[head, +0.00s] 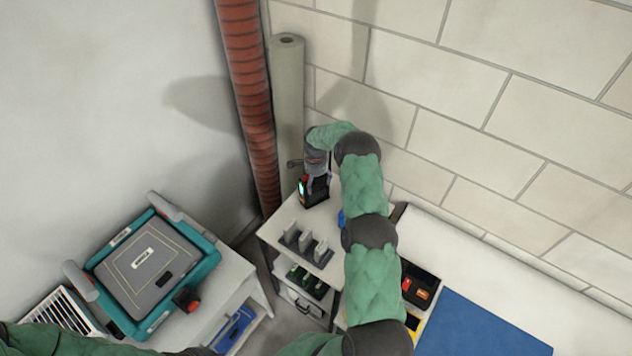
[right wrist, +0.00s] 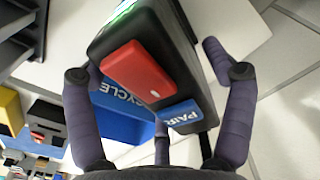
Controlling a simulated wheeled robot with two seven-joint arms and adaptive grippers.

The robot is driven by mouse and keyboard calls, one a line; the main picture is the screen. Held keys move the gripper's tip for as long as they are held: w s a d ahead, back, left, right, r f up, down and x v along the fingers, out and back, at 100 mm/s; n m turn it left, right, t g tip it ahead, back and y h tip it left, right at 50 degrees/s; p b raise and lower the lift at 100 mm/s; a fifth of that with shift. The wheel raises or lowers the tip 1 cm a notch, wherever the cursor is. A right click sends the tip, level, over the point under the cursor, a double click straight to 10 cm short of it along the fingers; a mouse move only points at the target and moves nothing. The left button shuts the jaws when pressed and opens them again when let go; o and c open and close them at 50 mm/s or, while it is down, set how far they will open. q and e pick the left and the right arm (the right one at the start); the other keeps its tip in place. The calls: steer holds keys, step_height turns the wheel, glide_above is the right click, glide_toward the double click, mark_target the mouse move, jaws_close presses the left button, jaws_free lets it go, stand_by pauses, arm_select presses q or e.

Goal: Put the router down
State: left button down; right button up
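The router (head: 313,190) is a black box with a lit green screen, at the back corner of the small white shelf unit. In the right wrist view the router (right wrist: 150,70) fills the middle, with a red block and a blue "PAIR" label on its face. My right gripper (head: 315,176) reaches it from above. I cannot tell whether the router's base touches the shelf top. My left gripper is out of view; only part of my left arm shows at the bottom left.
The shelf top (head: 285,222) carries a grey slotted rack (head: 306,244) in front of the router. A blue recycle bin (right wrist: 125,118) stands close by. A red ribbed pipe (head: 248,100) and a pale column (head: 288,100) rise behind. A teal-framed case (head: 150,265) lies on the left table.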

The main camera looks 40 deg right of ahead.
steer(key=shift+r, duration=0.15)
steer(key=shift+r, duration=0.35)
step_height(320, 180, up, 11)
steer(key=shift+r, duration=0.15)
stand_by(0.7)
